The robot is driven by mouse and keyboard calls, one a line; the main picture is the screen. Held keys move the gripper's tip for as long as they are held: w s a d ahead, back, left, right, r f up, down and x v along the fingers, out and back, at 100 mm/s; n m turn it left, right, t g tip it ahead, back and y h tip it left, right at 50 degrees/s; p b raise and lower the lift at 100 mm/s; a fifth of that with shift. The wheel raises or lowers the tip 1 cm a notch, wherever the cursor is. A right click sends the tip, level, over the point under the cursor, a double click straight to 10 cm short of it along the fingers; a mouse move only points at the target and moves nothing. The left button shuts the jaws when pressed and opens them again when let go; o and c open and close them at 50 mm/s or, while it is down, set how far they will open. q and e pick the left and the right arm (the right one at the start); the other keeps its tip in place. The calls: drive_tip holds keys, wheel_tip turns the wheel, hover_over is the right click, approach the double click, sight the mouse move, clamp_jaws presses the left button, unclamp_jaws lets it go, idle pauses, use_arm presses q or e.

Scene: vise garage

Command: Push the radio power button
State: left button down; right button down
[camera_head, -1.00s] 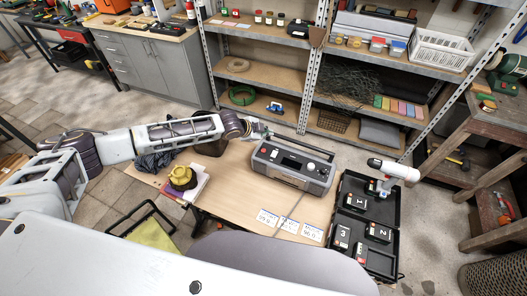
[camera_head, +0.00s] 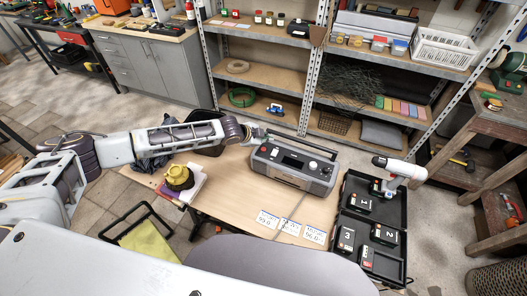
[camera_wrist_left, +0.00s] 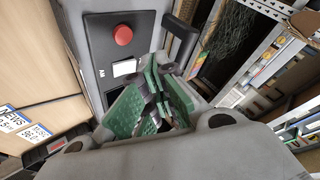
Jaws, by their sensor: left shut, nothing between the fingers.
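The grey radio (camera_head: 292,165), with a dark front panel and a carry handle, stands on the wooden table. In the left wrist view, a round red button (camera_wrist_left: 122,35) sits on a dark panel on the radio's grey end (camera_wrist_left: 88,70), above a small white label. My left gripper (camera_head: 254,134) is by the radio's left end in the head view. In the wrist view, its green-padded fingers (camera_wrist_left: 154,75) are shut and empty, below and right of the red button. The button shows uncovered; I cannot tell the depth of the gap. My right gripper is not in view.
White number cards (camera_head: 290,227) lie on the table (camera_head: 235,205) in front of the radio. A yellow object (camera_head: 179,176) rests on books at the left. A black case (camera_head: 347,205) with a white drill (camera_head: 398,167) is at the right. Shelves (camera_head: 265,80) stand behind.

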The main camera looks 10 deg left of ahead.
sight(265, 150)
use_arm(q)
drive_tip(key=shift+f+b, duration=0.45)
drive_tip(key=shift+f, duration=1)
drive_tip(key=shift+f, duration=0.35)
idle(0.5)
drive_tip(key=shift+f, duration=0.5)
idle(1.4)
drive_tip(key=shift+r, duration=0.1)
drive_tip(key=shift+r+p, duration=0.8)
drive_tip(key=shift+p, duration=0.2)
drive_tip(key=shift+r, duration=0.1)
wheel_tip(265, 150, up, 2)
drive_tip(key=p, duration=0.2)
drive_tip(key=shift+r+p, duration=0.25)
drive_tip(key=shift+p, duration=0.1)
drive_tip(key=shift+r+p, duration=1.05)
drive_tip(key=shift+r, duration=0.15)
